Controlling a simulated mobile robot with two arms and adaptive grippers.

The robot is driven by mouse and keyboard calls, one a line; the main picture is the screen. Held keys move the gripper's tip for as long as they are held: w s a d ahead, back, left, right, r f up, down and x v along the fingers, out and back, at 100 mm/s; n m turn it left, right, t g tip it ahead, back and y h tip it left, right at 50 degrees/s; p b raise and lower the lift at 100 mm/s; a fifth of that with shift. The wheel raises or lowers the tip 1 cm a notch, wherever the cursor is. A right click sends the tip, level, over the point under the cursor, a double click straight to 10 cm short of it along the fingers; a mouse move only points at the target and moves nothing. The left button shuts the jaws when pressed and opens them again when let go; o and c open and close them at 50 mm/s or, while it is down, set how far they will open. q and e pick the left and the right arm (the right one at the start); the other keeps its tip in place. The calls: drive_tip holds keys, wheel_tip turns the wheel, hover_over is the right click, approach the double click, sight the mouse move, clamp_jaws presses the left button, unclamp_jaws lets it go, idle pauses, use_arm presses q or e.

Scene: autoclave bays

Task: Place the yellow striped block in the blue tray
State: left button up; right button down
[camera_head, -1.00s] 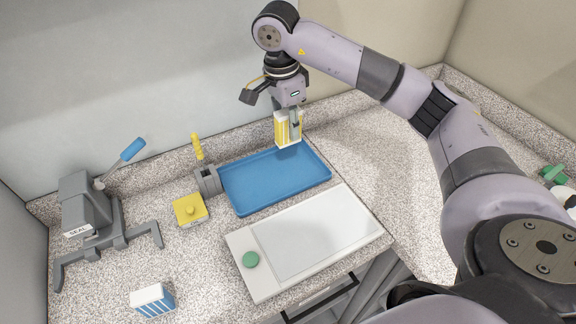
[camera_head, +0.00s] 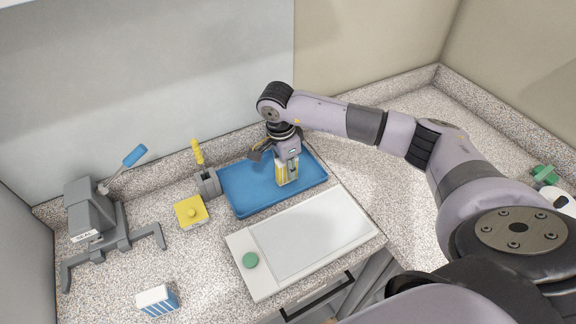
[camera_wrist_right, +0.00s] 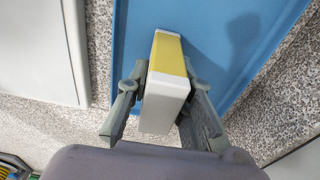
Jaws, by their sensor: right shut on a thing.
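The yellow striped block (camera_head: 281,173) is upright in my right gripper (camera_head: 287,180), over the right part of the blue tray (camera_head: 243,195). In the right wrist view the block (camera_wrist_right: 167,66) shows a yellow band and white ends between the two fingers of the right gripper (camera_wrist_right: 160,98). The blue tray (camera_wrist_right: 205,28) lies beneath it there. I cannot tell whether the block's bottom touches the tray floor. My left gripper is out of view.
A white board with a green knob (camera_head: 250,260) lies in front of the tray. A grey holder (camera_head: 207,183) and yellow block with a knob (camera_head: 190,211) stand left of it. A grey sealer (camera_head: 95,222) and blue striped block (camera_head: 158,300) are farther left.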

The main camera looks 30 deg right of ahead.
drive_tip(key=shift+f, duration=0.15)
drive_tip(key=c, duration=1.4)
unclamp_jaws()
drive_tip(key=shift+r, duration=0.3)
drive_tip(key=r+b, duration=0.1)
drive_tip(key=r, duration=0.2)
drive_tip(key=a+r+b, duration=0.1)
drive_tip(key=r, duration=0.3)
drive_tip(key=r+b, duration=0.2)
drive_tip(key=r, duration=0.1)
drive_tip(key=shift+w+a+r, duration=0.1)
drive_tip(key=shift+a+r, duration=0.1)
drive_tip(key=shift+r, duration=0.65)
